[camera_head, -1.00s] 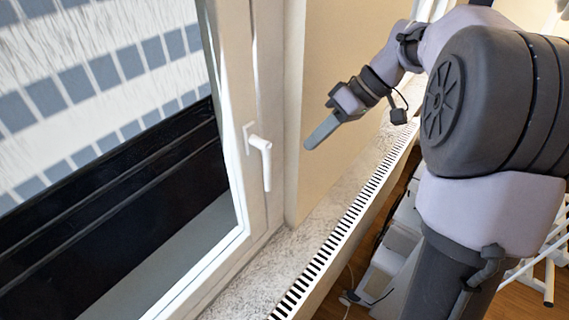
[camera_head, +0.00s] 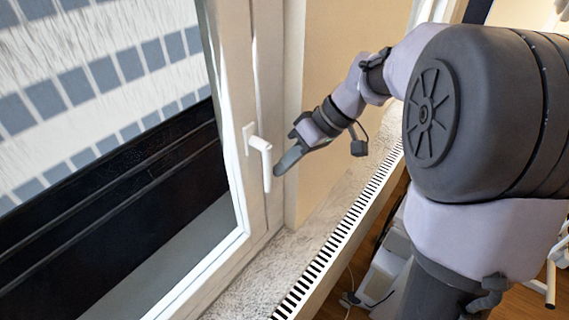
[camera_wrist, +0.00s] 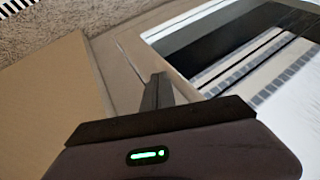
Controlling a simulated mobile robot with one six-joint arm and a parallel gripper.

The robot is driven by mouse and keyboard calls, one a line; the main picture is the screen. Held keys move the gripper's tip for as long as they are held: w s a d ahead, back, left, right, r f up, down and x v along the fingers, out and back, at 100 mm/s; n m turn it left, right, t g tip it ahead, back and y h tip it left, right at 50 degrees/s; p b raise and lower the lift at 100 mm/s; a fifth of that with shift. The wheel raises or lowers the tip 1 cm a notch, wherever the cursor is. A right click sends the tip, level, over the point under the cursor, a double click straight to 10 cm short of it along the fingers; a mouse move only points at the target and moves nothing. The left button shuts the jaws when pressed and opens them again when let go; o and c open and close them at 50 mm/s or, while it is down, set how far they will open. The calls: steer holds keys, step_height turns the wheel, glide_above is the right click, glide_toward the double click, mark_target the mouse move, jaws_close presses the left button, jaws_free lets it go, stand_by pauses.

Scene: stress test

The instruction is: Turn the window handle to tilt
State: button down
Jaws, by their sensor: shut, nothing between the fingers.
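The white window handle (camera_head: 265,160) is on the window frame (camera_head: 238,120) in the head view, its grip hanging down from its mount. My gripper (camera_head: 279,172) is shut and empty, its tip just right of the handle's grip. In the picture the tip lies very close to the grip; I cannot tell whether they touch. In the wrist view my shut gripper fingers (camera_wrist: 158,90) point toward the frame. I cannot make out the handle in that view.
A speckled stone sill (camera_head: 300,255) with a slotted vent grille (camera_head: 345,230) runs below the window. A tan wall (camera_head: 345,60) stands right of the frame. White objects and a cable lie beneath the sill at the lower right.

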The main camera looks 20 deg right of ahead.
steer(key=shift+a+f+g+y, duration=0.1)
steer(key=shift+g+y, duration=0.2)
steer(key=shift+y, duration=0.1)
steer(key=shift+s, duration=0.1)
steer(key=s+a+r+m+g+y+p, duration=0.2)
steer(key=s+a+r+m+g+y, duration=0.1)
steer(key=s+a+y, duration=0.2)
steer(key=shift+s+a+y+p, duration=0.15)
steer(key=shift+a+y+p, duration=0.15)
steer(key=shift+a+y, duration=1.05)
steer(key=shift+d+r, duration=0.15)
steer(key=shift+r, duration=0.05)
stand_by(0.5)
